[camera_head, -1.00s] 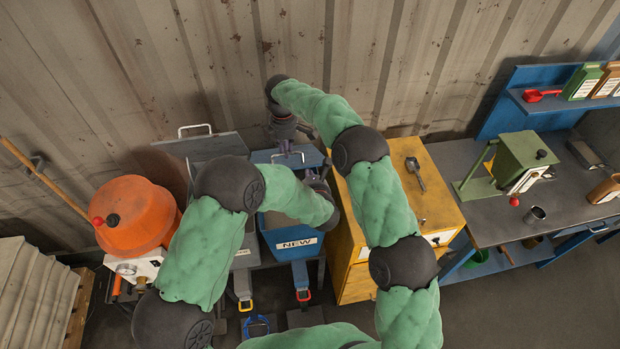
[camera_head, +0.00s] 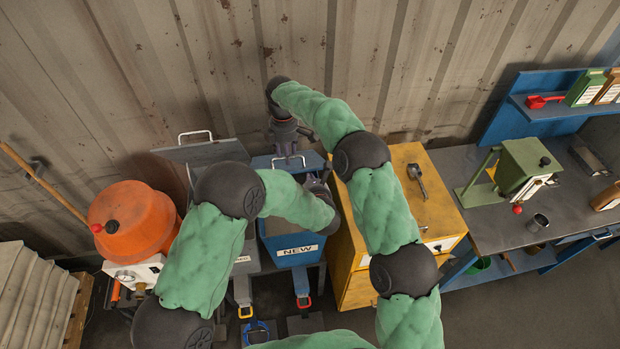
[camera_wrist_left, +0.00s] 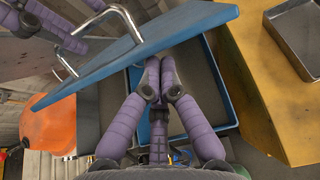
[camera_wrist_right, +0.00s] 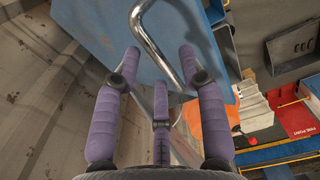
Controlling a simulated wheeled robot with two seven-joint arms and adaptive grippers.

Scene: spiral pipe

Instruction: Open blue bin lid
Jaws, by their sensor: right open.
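The blue bin (camera_head: 291,251) carries a "NEW" label and stands between a grey bin and a yellow cabinet. Its blue lid (camera_head: 264,163) is raised and tilted back; the lid also shows in the left wrist view (camera_wrist_left: 95,75) with its metal handle (camera_wrist_left: 125,20). My left gripper (camera_wrist_left: 158,75) has its fingers together over the bin's opening, under the lid; whether they touch the lid is unclear. In the head view my left arm partly hides the opening. My right gripper (camera_wrist_right: 157,65) is open at the lid, with the handle (camera_wrist_right: 155,40) passing between its fingers.
A corrugated wall (camera_head: 400,60) rises behind.

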